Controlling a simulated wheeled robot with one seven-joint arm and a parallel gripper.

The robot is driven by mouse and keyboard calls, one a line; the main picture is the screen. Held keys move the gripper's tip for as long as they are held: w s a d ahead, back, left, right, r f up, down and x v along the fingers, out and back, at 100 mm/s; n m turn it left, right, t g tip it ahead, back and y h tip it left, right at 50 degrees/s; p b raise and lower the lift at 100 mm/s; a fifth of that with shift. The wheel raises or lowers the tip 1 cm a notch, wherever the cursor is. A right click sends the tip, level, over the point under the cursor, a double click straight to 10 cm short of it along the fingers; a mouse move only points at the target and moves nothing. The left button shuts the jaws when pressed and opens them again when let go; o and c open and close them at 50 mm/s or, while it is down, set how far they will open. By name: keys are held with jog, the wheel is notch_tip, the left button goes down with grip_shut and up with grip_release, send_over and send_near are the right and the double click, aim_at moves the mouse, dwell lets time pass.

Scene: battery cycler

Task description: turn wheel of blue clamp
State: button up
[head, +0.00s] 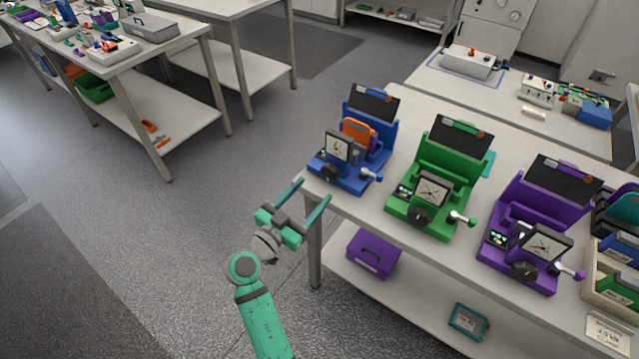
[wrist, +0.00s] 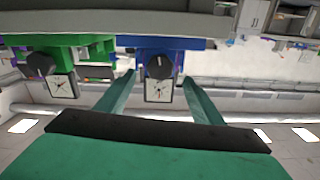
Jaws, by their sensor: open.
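The blue clamp (head: 357,160) stands at the left end of the right-hand table, with an orange piece (head: 360,133) in it and a square dial (head: 338,147) at its front. Its black wheel (head: 329,173) is low on the front, left of a small lever with a pale knob (head: 374,177). My gripper (head: 316,188) is open and empty in front of the clamp, just off the table edge. In the upside-down wrist view, the wheel (wrist: 160,67) appears between the open fingertips of my gripper (wrist: 160,75), beyond them. I see no contact.
A green clamp (head: 430,190) and a purple clamp (head: 530,235) stand to the right on the same table (head: 365,215). A purple box (head: 373,254) sits on the shelf below. The floor left of the table is clear.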

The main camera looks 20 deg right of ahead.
aim_at(328, 175)
jog(key=shift+v, duration=1.9)
jog(key=w+d+n, duration=0.2)
jog(key=n, duration=0.1)
jog(key=w+d+n, duration=0.2)
jog(key=d+n, duration=0.1)
jog(key=w+d+n, duration=0.2)
jog(key=d+n, duration=0.1)
jog(key=n, duration=0.1)
jog(key=shift+w+d+r, duration=0.1)
jog(key=shift+w+d, duration=0.15)
jog(key=shift+w, duration=0.05)
jog(key=shift+c, duration=0.2)
jog(key=c, duration=1)
